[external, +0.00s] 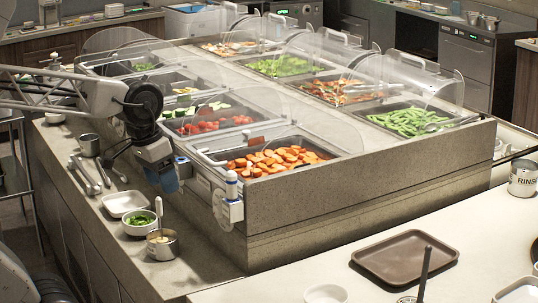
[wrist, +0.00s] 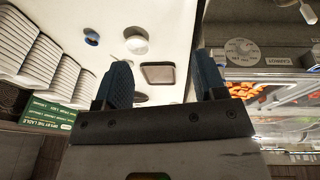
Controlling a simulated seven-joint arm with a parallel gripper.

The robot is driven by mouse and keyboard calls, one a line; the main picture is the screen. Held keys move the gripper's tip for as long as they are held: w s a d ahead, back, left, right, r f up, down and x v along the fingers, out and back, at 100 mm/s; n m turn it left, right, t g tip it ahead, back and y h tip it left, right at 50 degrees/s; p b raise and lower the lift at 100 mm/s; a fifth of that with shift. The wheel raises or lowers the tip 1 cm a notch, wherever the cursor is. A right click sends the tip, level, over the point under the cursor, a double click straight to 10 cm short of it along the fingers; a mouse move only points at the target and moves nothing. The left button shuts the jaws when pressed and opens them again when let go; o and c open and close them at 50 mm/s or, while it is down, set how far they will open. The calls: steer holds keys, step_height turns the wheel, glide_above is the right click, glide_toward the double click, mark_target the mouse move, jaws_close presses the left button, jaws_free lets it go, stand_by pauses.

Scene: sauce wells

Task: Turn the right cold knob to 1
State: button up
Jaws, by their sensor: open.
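A round grey dial (external: 221,211) shows on the side of the food counter, near its front corner, partly behind a small white fitting. A round grey dial (wrist: 242,51) with markings also shows at the upper right of the wrist view. I cannot read its setting, nor tell for sure that it is the right cold knob. My gripper (external: 168,178) hangs beside the counter, to the left of the dial and apart from it. In the wrist view its two blue fingers (wrist: 163,80) are spread with nothing between them.
The counter holds carrots (external: 272,160), tomatoes (external: 212,125) and green beans (external: 418,121) under clear guards. A white dish (external: 126,204), a bowl of green herbs (external: 140,221) and a metal cup (external: 162,246) stand on the ledge below my gripper. A brown tray (external: 405,257) lies at front right.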

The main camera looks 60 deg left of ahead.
steer(key=w+a+r+n+t+h, duration=0.25)
steer(key=w+a+n+t, duration=0.45)
steer(key=w+a+n, duration=1)
steer(key=s+a+f+n+t+y, duration=0.1)
steer(key=a+n+t+y, duration=0.3)
steer(key=a, duration=1.3)
steer(key=a+f+n+t+y, duration=0.1)
steer(key=a+f+n+y, duration=0.3)
steer(key=a, duration=1.3)
step_height(320, 180, down, 19)
steer(key=n, duration=0.1)
steer(key=shift+d+h, duration=0.35)
steer(key=shift+h, duration=0.1)
steer(key=x, duration=0.7)
steer(key=shift+w, duration=0.4)
steer(key=shift+a, duration=0.1)
